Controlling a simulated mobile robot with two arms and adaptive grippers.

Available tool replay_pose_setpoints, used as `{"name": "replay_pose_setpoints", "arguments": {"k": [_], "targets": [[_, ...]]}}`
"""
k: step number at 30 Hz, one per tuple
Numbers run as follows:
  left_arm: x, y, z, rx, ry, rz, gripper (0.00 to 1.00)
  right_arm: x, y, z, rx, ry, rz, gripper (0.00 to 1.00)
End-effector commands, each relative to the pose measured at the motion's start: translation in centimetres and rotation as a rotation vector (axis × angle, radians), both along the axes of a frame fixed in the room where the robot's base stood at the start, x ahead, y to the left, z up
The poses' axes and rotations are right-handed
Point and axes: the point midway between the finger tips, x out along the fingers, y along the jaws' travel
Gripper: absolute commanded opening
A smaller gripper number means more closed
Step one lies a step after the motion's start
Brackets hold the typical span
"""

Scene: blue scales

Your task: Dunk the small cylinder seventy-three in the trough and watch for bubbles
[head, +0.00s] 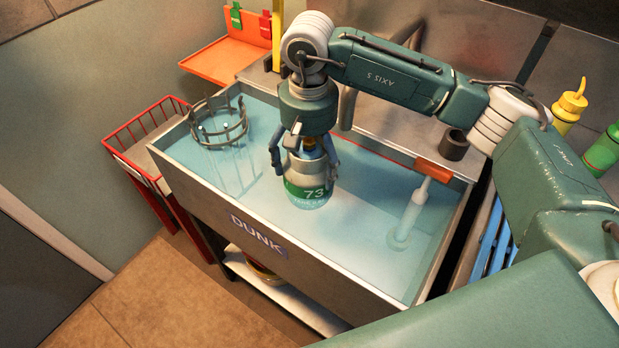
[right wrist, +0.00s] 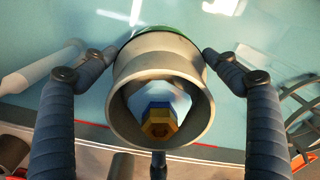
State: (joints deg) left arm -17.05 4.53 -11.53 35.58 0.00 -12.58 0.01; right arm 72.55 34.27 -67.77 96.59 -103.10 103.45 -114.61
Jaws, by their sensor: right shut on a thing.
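The small cylinder marked 73 (head: 310,194) is upright in the water of the trough (head: 250,232), which reads DUNK on its front. Its green band shows above or at the water, and its lower end is in the water. My right gripper (head: 305,160) is shut on the cylinder's grey collar from above. In the right wrist view the collar (right wrist: 160,65) sits between the two fingers, with a brass valve (right wrist: 159,122) inside it. I cannot make out any bubbles around the cylinder. My left gripper is not in view.
A ring-shaped cage (head: 218,130) stands in the trough at the left. A plunger-like tool with a red handle (head: 433,171) stands in the water at the right. A red wire basket (head: 140,130) is outside at left. Yellow (head: 569,105) and green (head: 604,152) bottles stand at right.

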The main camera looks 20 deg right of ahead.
Motion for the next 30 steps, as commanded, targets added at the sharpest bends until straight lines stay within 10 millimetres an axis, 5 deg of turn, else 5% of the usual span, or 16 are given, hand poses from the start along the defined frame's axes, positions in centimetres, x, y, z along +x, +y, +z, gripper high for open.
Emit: {"name": "replay_pose_setpoints", "arguments": {"k": [30], "targets": [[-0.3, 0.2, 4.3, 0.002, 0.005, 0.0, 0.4, 0.1, 0.0, 9.0, 0.001, -0.004, 0.0, 0.36]]}}
